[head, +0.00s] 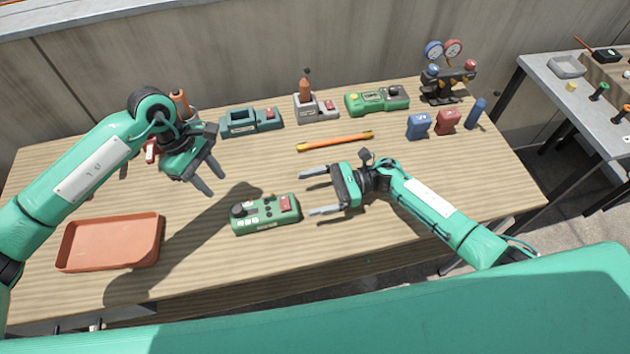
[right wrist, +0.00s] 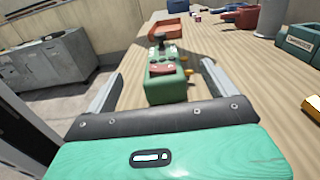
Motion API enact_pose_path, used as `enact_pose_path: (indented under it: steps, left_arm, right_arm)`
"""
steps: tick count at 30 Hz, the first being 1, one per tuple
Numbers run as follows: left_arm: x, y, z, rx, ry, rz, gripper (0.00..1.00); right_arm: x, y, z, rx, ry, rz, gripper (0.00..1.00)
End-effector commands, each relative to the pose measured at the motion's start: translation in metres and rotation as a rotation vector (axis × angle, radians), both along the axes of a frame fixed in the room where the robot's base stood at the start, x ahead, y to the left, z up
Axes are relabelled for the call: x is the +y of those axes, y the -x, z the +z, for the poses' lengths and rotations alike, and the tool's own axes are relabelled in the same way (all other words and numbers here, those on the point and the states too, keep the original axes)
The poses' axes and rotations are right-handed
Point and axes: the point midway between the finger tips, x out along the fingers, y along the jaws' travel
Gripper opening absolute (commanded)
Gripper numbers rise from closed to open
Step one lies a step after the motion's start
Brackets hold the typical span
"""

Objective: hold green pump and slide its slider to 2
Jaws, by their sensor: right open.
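A green pump (head: 266,215) with a red switch and a dark knob lies on the wooden table in front of me; it also shows in the right wrist view (right wrist: 166,88) between the fingers. I cannot read the slider's setting. My right gripper (head: 314,191) is open and empty, just right of the pump, its fingers pointing at the pump's red-switch end. My left gripper (head: 207,178) is raised over the table up and left of the pump, its fingers apart with nothing visible between them.
An orange tray (head: 110,242) lies at the front left. An orange-yellow bar (head: 335,141) lies behind the right gripper. Another green device (head: 377,100), a teal device (head: 250,121) and a gauge set (head: 446,75) stand along the back. Blue (head: 418,125) and red (head: 447,121) blocks are at right.

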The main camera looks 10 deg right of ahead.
Motion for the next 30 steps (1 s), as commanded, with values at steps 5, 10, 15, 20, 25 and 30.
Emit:
enact_pose_path:
  steps: [5, 10, 15, 20, 25, 30]
  left_arm:
    - [0.0, 0.0, 0.0, 0.0, 0.0, 0.0, 0.36]
    - [0.0, 0.0, 0.0, 0.0, 0.0, 0.0, 0.36]
    - [0.0, 0.0, 0.0, 0.0, 0.0, 0.0, 0.36]
    - [0.0, 0.0, 0.0, 0.0, 0.0, 0.0, 0.36]
    - [0.0, 0.0, 0.0, 0.0, 0.0, 0.0, 0.36]
    - [0.0, 0.0, 0.0, 0.0, 0.0, 0.0, 0.36]
  right_arm:
    - [0.0, 0.0, -0.035, 0.005, 0.0, -0.002, 0.89]
    - [0.035, 0.004, -0.032, 0.0, -0.002, 0.001, 0.89]
    - [0.059, 0.006, -0.032, 0.0, -0.001, 0.0, 0.89]
    - [0.071, 0.006, -0.032, 0.0, 0.001, -0.002, 0.89]
    - [0.074, 0.007, -0.032, 0.001, 0.001, -0.002, 0.89]
    - [0.074, 0.007, -0.032, 0.001, 0.001, -0.002, 0.89]
